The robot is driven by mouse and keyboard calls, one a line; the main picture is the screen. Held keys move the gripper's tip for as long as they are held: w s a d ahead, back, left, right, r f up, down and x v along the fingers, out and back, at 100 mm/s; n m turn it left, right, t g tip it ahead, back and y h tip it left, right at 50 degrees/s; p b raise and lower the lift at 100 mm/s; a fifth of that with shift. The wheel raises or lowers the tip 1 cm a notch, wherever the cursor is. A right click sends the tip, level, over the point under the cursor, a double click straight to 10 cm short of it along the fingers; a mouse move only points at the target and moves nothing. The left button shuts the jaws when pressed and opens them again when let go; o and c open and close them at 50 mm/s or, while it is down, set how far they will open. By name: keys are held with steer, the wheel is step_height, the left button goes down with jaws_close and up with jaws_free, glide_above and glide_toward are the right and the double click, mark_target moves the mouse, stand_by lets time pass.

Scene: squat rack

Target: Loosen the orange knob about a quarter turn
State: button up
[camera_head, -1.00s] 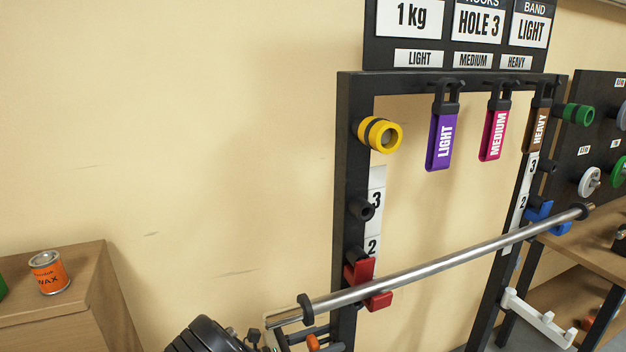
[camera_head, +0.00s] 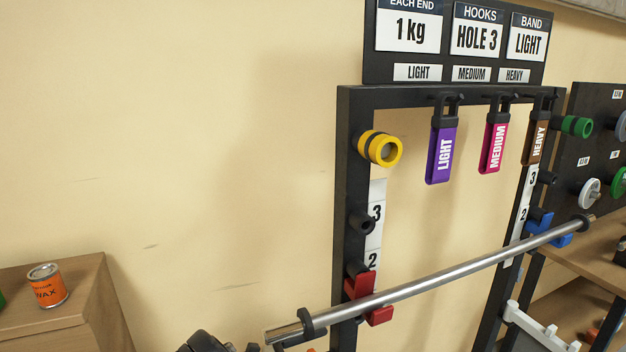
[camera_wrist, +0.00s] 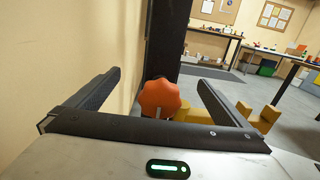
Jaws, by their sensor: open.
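The orange knob (camera_wrist: 160,99) is a lobed disc in the middle of the wrist view, close to a dark upright post (camera_wrist: 168,42). My gripper (camera_wrist: 159,80) is open, with one dark finger on each side of the knob and a gap on both sides. The knob appears between the fingers and is not held. The knob's lower edge is partly hidden by the gripper's crossbar. In the head view the knob is at or below the bottom edge and cannot be made out clearly.
Yellow parts (camera_wrist: 195,116) stand right beside the knob. The head view shows the black rack (camera_head: 346,200), a steel bar (camera_head: 450,274) across a red hook (camera_head: 360,287) and a blue hook (camera_head: 545,226), and hanging bands. An orange tin (camera_head: 47,286) stands on a wooden cabinet at left.

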steer(key=b+v, duration=0.3)
steer(key=v, duration=0.4)
stand_by(0.4)
